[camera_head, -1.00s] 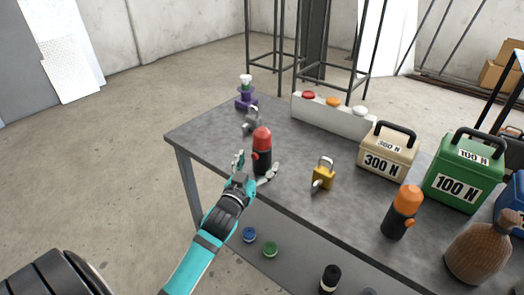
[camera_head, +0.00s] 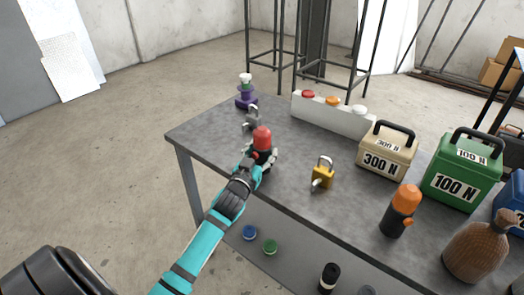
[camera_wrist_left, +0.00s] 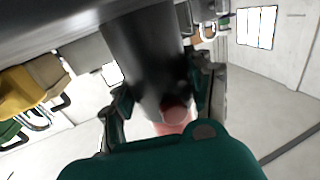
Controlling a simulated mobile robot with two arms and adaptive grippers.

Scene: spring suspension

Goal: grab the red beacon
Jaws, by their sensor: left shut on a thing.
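The red beacon (camera_head: 262,139) stands upright on the near left part of the grey table, with a red dome over a black body. My left gripper (camera_head: 262,162) is shut on its black body, one finger on each side. In the left wrist view the beacon's dark body (camera_wrist_left: 145,60) fills the middle, between the two fingers (camera_wrist_left: 160,105), with the reddish dome at its lower end. My right gripper does not show in either view.
A grey padlock (camera_head: 252,119) and a purple item (camera_head: 246,94) stand behind the beacon. A yellow padlock (camera_head: 322,174) is to its right. An orange beacon (camera_head: 402,211), a beige 300 N weight (camera_head: 387,152) and a green 100 N weight (camera_head: 462,172) stand farther right.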

